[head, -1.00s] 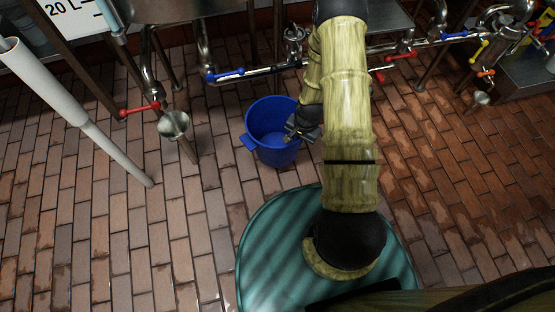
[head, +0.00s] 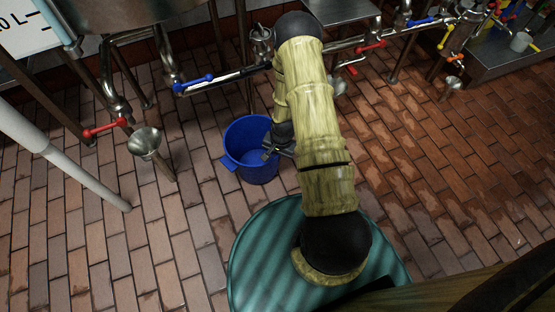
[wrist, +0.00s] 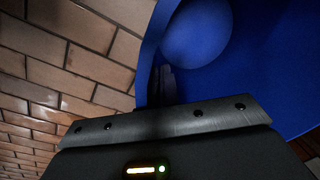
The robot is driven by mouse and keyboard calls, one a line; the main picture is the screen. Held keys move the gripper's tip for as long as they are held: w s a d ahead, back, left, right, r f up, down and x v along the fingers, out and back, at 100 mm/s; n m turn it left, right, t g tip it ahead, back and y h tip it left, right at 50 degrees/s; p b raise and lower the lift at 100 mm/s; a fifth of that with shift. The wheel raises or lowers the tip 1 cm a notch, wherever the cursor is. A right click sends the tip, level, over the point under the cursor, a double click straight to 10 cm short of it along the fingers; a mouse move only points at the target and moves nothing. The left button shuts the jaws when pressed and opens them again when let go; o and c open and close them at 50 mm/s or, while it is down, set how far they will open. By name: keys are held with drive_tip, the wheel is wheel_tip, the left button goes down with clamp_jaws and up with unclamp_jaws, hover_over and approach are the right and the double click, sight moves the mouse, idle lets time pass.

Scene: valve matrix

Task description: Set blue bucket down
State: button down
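The blue bucket (head: 240,138) is upright and appears empty, over the brick floor left of my arm in the head view. I cannot tell whether its base touches the floor. My gripper (head: 272,151) is at the bucket's right rim, shut on its wall. In the wrist view the bucket's blue wall (wrist: 265,60) fills the upper right. The dark fingertips (wrist: 165,82) show at its rim, with brick floor to the left. The exact contact is partly hidden by the gripper body.
A pipe with a blue-handled valve (head: 195,83) runs behind the bucket. A metal funnel (head: 145,141) and a red-handled valve (head: 104,128) stand left, near a slanted white pipe (head: 70,163). The brick floor (head: 165,235) in front left is clear.

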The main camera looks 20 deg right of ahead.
drive_tip(key=shift+f, duration=0.85)
drive_tip(key=shift+f, duration=0.1)
drive_tip(key=c, duration=1.6)
unclamp_jaws()
drive_tip(key=shift+c, duration=0.2)
wheel_tip(320, 180, up, 12)
drive_tip(key=p, duration=0.6)
drive_tip(key=shift+s+d+p, duration=0.4)
drive_tip(key=shift+s, duration=0.05)
